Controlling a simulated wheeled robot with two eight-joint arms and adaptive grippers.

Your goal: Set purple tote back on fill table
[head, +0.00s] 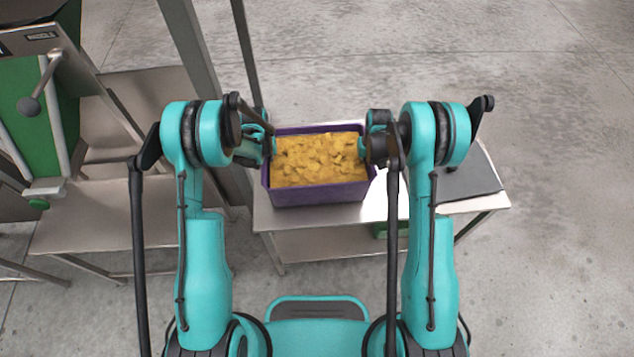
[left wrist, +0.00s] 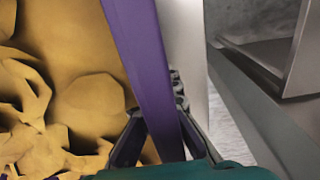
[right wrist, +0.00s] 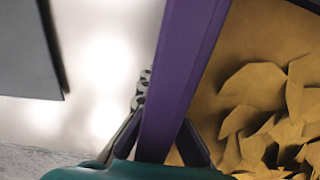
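The purple tote (head: 318,194) is filled with yellow-brown chip-like pieces and sits level over the left part of a steel table (head: 300,216). I cannot tell whether its base touches the tabletop. My left gripper (head: 272,146) is at the tote's left wall, with one finger inside and one outside the purple rim (left wrist: 150,75). My right gripper (head: 363,148) straddles the right wall in the same way, around the rim (right wrist: 183,70). Both look closed on the walls. The fingertips are partly hidden in the head view.
A dark flat plate (head: 468,184) lies on the table's right part. A green-sided steel machine (head: 52,125) with a ball-ended lever and a lower steel table (head: 130,215) stand at left. A grey post (head: 195,50) rises between. Floor at right is clear.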

